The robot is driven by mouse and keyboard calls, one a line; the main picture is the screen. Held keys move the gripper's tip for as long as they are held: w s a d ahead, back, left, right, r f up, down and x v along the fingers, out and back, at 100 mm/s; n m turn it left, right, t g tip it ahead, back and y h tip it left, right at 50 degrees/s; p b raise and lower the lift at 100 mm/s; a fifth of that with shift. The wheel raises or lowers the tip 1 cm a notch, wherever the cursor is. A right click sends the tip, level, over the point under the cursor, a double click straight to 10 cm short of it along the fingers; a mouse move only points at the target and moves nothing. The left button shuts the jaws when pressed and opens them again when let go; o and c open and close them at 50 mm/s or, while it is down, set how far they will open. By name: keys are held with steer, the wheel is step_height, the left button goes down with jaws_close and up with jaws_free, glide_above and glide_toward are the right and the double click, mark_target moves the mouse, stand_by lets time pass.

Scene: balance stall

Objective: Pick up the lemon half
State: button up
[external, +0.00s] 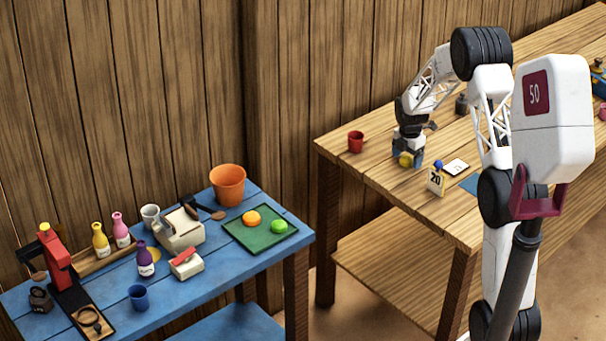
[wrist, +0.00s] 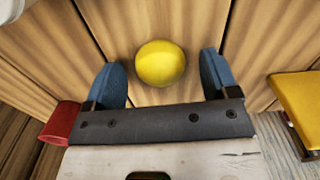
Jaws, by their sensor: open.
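The lemon half (wrist: 160,63) is a round yellow dome in the wrist view, lying on the wooden table between my two blue fingertips, with a gap on each side. In the external view the lemon half (external: 406,160) shows as a yellow spot under my gripper (external: 408,157). My gripper (wrist: 162,75) is open, pointing down, with the fingers to either side of the lemon half and not touching it. How far the fingertips are above the table is hard to tell.
A red cup (external: 355,142) stands left of my gripper. A blue table (external: 215,272) with bottles, a green tray (external: 247,242) and an orange pot (external: 228,185) stands at the left.

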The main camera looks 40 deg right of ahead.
steer(key=shift+f, duration=0.1)
stand_by(0.5)
steer(key=c, duration=1)
